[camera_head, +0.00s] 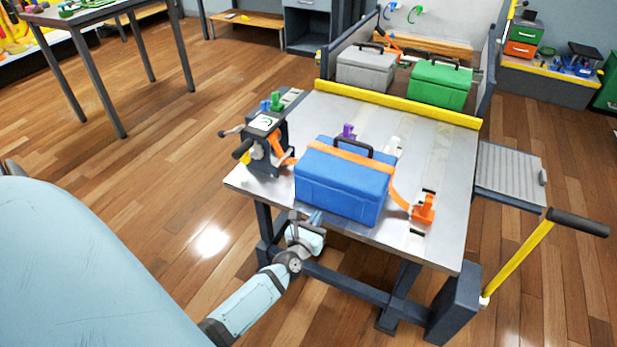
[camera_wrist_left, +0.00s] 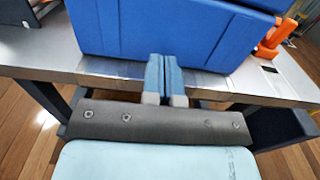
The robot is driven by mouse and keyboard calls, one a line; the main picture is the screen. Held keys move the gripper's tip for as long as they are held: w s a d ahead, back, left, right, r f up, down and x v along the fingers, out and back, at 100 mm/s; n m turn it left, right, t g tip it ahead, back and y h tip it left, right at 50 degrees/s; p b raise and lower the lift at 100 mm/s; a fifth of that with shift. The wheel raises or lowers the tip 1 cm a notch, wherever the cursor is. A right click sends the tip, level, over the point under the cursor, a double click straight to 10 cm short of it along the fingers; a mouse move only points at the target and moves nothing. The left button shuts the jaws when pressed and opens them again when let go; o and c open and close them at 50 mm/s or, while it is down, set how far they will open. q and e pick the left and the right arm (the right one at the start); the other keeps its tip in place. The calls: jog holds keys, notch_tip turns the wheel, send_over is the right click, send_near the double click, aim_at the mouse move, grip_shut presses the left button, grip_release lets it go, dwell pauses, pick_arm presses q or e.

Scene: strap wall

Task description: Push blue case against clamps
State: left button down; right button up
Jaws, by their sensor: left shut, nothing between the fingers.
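The blue case (camera_head: 341,184) stands upright on the metal table (camera_head: 445,215), near its front edge. An orange strap (camera_head: 350,153) runs over the top of the case to an orange clamp (camera_head: 423,209) at its right. A purple clamp (camera_head: 347,131) and a white clamp (camera_head: 393,146) stand behind the case. My left gripper (camera_head: 316,219) is shut and empty at the front edge of the table, close to the case's front face. In the left wrist view its fingertips (camera_wrist_left: 164,62) meet the lower edge of the case (camera_wrist_left: 170,35) in the picture; contact is unclear. My right gripper is out of view.
A dark winch (camera_head: 265,146) with a handle is at the table's left edge. A yellow bar (camera_head: 398,103) crosses the table's far edge; behind it stand a grey case (camera_head: 366,69) and a green case (camera_head: 440,84). A yellow lever (camera_head: 520,260) rises at the right.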

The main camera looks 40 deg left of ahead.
aim_at(328, 199)
pick_arm(q)
jog(key=x, duration=0.5)
jog(key=shift+w+b, duration=0.25)
jog(key=shift+b, duration=0.05)
jog(key=shift+w, duration=0.1)
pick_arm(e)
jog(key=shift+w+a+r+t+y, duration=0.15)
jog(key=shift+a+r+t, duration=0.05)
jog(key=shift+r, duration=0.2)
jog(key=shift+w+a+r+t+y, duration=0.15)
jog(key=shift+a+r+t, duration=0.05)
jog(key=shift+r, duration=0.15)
